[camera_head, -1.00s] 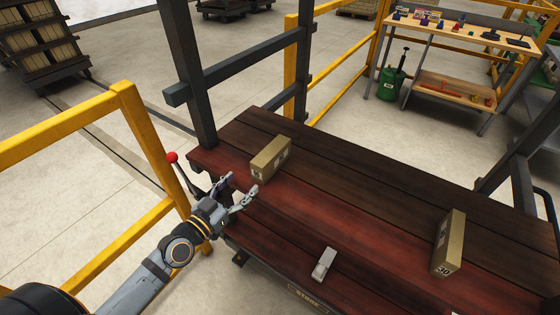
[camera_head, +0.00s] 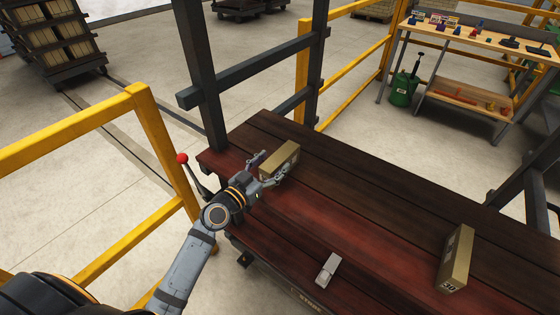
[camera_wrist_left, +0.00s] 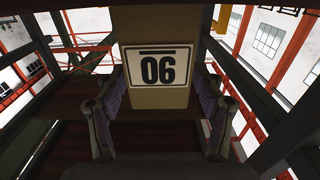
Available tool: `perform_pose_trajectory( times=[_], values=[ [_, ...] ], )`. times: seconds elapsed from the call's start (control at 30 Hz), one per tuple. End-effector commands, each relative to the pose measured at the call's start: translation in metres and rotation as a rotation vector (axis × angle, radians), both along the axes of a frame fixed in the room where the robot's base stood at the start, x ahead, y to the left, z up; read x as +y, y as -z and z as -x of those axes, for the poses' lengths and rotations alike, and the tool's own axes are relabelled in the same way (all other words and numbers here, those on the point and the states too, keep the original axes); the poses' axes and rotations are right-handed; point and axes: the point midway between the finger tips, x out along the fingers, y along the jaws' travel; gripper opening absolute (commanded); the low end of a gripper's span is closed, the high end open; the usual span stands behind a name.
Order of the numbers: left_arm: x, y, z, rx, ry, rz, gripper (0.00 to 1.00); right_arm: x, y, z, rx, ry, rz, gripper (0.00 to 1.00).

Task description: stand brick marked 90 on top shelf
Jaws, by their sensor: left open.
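A tan brick (camera_head: 281,157) lies on the dark red plank deck (camera_head: 350,190) near its left back corner. In the left wrist view the label on the brick (camera_wrist_left: 158,100) reads "06" with a bar above it, which is 90 turned upside down. My left gripper (camera_head: 268,168) is open at the near end of this brick. Its fingers lie on either side of the brick in the left wrist view; I cannot tell whether they touch it. The label is hidden in the head view. My right gripper is not in view. I cannot tell which surface is the top shelf.
Another tan brick (camera_head: 456,258), apparently marked 30, stands on the deck at the right. A small light grey object (camera_head: 328,269) lies near the front edge. Dark posts (camera_head: 206,90) rise at the deck's back left. A red-knobbed lever (camera_head: 183,159) is beside my left arm.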

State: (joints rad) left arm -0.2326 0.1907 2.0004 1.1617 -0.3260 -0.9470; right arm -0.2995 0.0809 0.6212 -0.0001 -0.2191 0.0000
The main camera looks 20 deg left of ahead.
Motion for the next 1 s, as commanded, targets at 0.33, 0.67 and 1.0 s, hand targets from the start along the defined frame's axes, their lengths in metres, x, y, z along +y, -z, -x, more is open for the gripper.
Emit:
perform_pose_trajectory(
  times=[0.33,0.67,1.0],
  values=[
    [-0.0060,0.0014,-0.0155,0.001,0.001,0.000,0.69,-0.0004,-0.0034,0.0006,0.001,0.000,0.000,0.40],
    [-0.0058,0.0014,-0.0152,0.001,0.000,0.000,0.27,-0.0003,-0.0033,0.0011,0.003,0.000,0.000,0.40],
    [-0.0055,-0.0012,-0.0159,-0.002,-0.001,0.000,0.14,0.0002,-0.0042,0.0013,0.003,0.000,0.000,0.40]
  ],
)
